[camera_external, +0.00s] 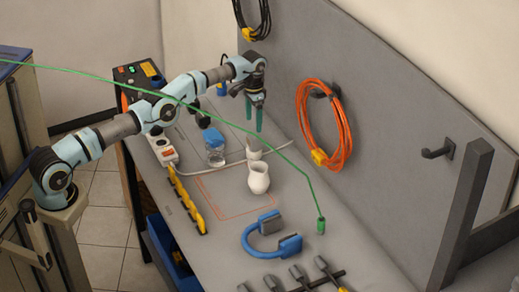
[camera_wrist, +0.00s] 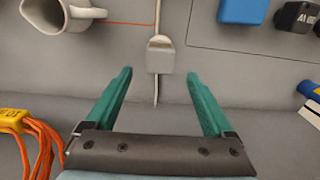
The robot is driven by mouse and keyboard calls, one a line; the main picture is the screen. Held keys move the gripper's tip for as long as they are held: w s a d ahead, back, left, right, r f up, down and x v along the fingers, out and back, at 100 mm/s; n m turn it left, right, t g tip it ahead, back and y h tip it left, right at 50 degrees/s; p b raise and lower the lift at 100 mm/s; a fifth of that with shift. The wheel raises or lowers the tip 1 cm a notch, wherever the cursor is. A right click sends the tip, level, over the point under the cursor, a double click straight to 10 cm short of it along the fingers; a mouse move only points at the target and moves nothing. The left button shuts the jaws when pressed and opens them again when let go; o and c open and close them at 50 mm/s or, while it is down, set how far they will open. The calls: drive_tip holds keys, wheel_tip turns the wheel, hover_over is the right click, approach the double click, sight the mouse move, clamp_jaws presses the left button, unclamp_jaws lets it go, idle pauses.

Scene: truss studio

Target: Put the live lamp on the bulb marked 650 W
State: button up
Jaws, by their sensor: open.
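My gripper (camera_external: 255,112) has teal fingers pointing down over the back part of the bench, near the grey upright panel. In the wrist view my gripper (camera_wrist: 160,88) is open, with nothing between its fingers. A pale grey block on a cable (camera_wrist: 160,56) lies just beyond the fingertips; it also shows below the fingers in the outside view (camera_external: 254,150). I cannot make out a lamp, or a bulb with a readable 650 W mark. A dark block (camera_wrist: 296,17) at the upper right has light lettering, partly cut off.
A green cable ends at a green plug (camera_external: 321,226). A coiled orange cable (camera_external: 340,125) hangs on the panel.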

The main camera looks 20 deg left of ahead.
drive_tip(key=s+a+r+n, duration=0.1)
drive_tip(key=s+a+r, duration=0.2)
drive_tip(key=a, duration=0.4)
drive_tip(key=s+a+r+n+t, duration=0.1)
drive_tip(key=s+a+r, duration=0.1)
drive_tip(key=a, duration=0.5)
drive_tip(key=s+a+r+n, duration=0.1)
drive_tip(key=s+a+r, duration=0.2)
drive_tip(key=a, duration=0.4)
drive_tip(key=s+a+f+n, duration=0.1)
drive_tip(key=s+a, duration=0.4)
drive_tip(key=s, duration=0.3)
drive_tip(key=s+a+n, duration=0.2)
drive_tip(key=s+a, duration=0.4)
drive_tip(key=s, duration=0.3)
drive_tip(key=s+a+f+n, duration=0.1)
drive_tip(key=s+a, duration=0.5)
drive_tip(key=s, duration=0.3)
drive_tip(key=shift+f+n+t, duration=0.3)
drive_tip(key=shift+n, duration=0.1)
wheel_tip(320, 180, down, 3)
drive_tip(key=b, duration=0.2)
drive_tip(key=shift+r+b, duration=0.2)
drive_tip(key=shift+b, duration=0.15)
